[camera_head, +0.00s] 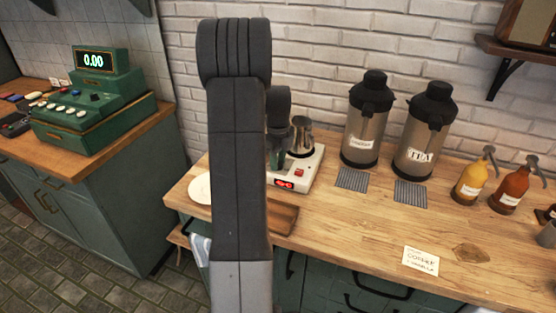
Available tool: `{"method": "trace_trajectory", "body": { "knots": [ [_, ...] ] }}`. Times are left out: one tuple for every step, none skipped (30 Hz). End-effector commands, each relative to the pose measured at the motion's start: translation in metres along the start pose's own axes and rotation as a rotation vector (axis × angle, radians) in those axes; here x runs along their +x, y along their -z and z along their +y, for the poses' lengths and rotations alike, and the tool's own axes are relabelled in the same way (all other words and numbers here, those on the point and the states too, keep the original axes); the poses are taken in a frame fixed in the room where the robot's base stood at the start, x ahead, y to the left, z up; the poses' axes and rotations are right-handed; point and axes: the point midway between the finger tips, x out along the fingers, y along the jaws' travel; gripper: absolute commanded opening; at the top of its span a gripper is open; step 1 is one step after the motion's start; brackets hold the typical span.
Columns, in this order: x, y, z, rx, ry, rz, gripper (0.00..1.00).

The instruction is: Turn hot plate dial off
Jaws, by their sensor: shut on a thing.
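The white hot plate (307,165) stands on the wooden counter, partly hidden behind my dark arm. Its front has a small red control (299,173) and a lit red display (285,184). I cannot tell whether that control is the dial. A metal pitcher (301,134) stands on its back part. The end of my arm comes down at the hot plate's left side, where my gripper (277,157) shows only in part. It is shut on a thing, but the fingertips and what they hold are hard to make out.
Two tall metal dispensers (366,125) stand right of the hot plate, with dark drip mats (352,179) before them. A wooden tray (284,214) lies in front. A white plate (199,189) is at the left. Pump bottles (471,182) stand far right. The front right counter is mostly clear.

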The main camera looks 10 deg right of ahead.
Motion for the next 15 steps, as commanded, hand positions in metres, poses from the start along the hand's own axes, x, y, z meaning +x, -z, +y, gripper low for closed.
{"method": "trace_trajectory", "body": {
  "knots": [
    [-0.0003,-0.0001,-0.0002,-0.007,0.001,0.000,0.05],
    [-0.0003,-0.0001,-0.0002,-0.013,0.001,0.000,0.05],
    [-0.0003,-0.0001,-0.0002,-0.022,0.001,0.000,0.05],
    [-0.0003,-0.0001,-0.0002,-0.032,0.001,0.000,0.05],
    [-0.0003,-0.0002,-0.0002,-0.044,0.001,-0.001,0.05],
    [-0.0003,-0.0002,-0.0003,-0.060,0.001,-0.001,0.05],
    [-0.0002,-0.0002,-0.0003,-0.077,0.001,-0.001,0.05],
    [-0.0002,-0.0002,-0.0003,-0.093,0.001,-0.001,0.05],
    [-0.0002,-0.0002,-0.0004,-0.118,0.001,-0.001,0.05],
    [-0.0002,-0.0003,-0.0004,-0.140,0.001,-0.001,0.05],
    [-0.0002,-0.0003,-0.0004,-0.161,0.002,-0.001,0.05],
    [-0.0002,-0.0003,-0.0004,-0.193,0.002,-0.001,0.05],
    [-0.0002,-0.0003,-0.0005,-0.219,0.002,-0.001,0.05],
    [-0.0003,-0.0004,-0.0005,-0.245,0.002,-0.001,0.05],
    [-0.0003,-0.0004,-0.0005,-0.282,0.002,-0.001,0.05]
  ]
}}
